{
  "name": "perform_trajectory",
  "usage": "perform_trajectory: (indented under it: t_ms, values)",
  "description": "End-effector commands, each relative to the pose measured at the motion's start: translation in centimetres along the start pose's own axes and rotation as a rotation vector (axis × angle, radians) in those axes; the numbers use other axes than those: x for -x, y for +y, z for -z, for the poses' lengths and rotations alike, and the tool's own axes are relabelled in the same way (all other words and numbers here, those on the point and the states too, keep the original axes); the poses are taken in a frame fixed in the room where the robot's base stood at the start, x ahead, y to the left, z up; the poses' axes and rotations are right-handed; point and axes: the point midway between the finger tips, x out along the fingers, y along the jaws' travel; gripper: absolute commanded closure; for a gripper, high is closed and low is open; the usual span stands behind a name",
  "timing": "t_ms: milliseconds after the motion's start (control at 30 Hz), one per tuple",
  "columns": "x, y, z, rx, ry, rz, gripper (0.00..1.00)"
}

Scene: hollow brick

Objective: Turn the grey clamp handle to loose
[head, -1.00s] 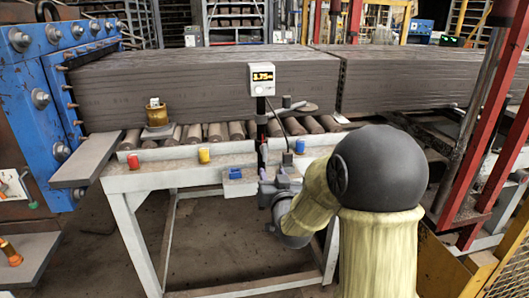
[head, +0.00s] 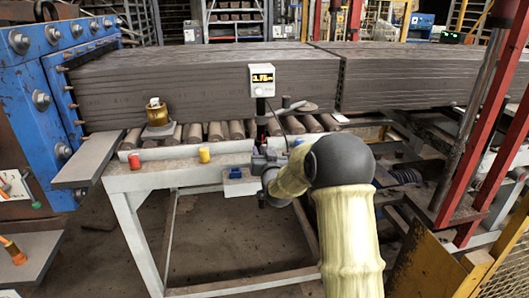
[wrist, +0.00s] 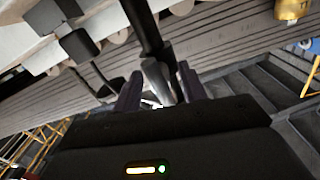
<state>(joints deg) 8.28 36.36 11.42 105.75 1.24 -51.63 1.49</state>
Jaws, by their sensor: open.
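The grey clamp handle (wrist: 155,78) shows in the wrist view as a short grey lever beside the lower end of a black post (wrist: 142,28). My gripper (wrist: 158,88) is open, with one dark finger on each side of the handle. I cannot tell whether either finger touches it. In the head view my gripper (head: 259,160) is at the front edge of the roller table, low by the black post (head: 261,107). The handle is hidden there behind my gripper and wrist.
The roller table (head: 190,180) has a red knob (head: 134,160), a yellow knob (head: 204,155) and a blue part (head: 235,173) along its front. A brass pot (head: 157,115) stands left of the post. Long clay slabs (head: 190,85) lie behind. Red uprights (head: 480,130) stand at the right.

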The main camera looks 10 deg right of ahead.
Motion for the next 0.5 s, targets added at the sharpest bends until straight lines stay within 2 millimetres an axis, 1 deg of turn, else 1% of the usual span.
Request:
perform_trajectory:
  t_ms: [233,433,467,500]
  values:
    - [-0.04,-0.01,0.00,0.000,0.000,0.000,0.58]
    - [-0.03,-0.18,-0.02,0.000,0.000,0.002,0.98]
    - [-0.03,-0.19,-0.02,0.000,0.000,0.003,1.00]
    - [-0.02,-0.19,-0.02,0.000,0.000,0.003,1.00]
